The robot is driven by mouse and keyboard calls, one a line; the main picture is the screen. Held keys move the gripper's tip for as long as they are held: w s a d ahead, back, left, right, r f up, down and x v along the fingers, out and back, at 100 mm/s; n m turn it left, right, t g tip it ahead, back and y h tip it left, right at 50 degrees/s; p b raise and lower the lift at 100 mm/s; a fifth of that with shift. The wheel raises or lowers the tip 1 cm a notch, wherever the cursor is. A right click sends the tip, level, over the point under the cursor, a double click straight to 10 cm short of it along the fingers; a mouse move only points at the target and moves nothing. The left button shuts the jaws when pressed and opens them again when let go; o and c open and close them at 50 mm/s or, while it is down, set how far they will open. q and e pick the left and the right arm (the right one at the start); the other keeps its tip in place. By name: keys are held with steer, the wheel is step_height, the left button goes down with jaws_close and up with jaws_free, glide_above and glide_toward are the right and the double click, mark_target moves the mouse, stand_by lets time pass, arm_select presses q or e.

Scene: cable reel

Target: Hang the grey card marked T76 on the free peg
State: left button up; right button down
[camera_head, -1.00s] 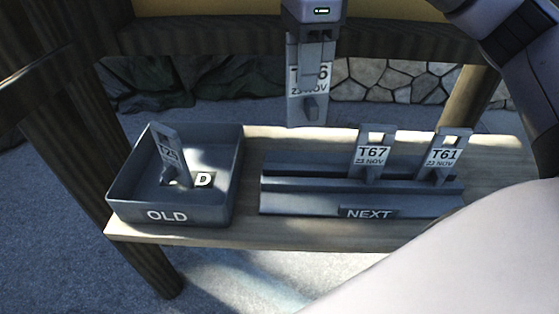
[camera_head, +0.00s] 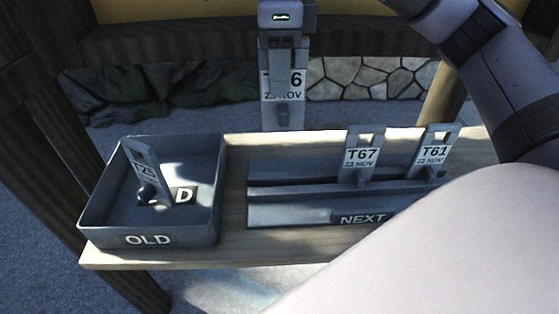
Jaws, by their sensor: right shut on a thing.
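My right gripper (camera_head: 283,45) is shut on a grey card (camera_head: 268,112) at the top middle of the head view. The card hangs upright below the jaws. Its label ends in 6 with "23 NOV" under it; a finger covers part of the marking. The card is in the air, behind and above the back edge of the shelf, apart from the rack. The free peg is not seen in this view. My left gripper is not in view.
A grey rack marked NEXT (camera_head: 290,212) holds cards T67 (camera_head: 361,158) and T61 (camera_head: 433,156). A grey tray marked OLD (camera_head: 148,239), with card T25 (camera_head: 147,172) leaning inside, stands at the left of the wooden shelf (camera_head: 234,170). My own arm and body cover the right side.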

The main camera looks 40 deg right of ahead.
mark_target(279, 131)
step_height(279, 131, down, 10)
steer(key=shift+f+b, duration=0.1)
steer(key=shift+b, duration=0.75)
step_height(279, 131, down, 4)
steer(key=shift+f, duration=0.25)
steer(key=shift+f, duration=0.1)
steer(key=shift+f, duration=0.2)
steer(key=c, duration=1.1)
jaws_free()
steer(key=shift+r, duration=0.1)
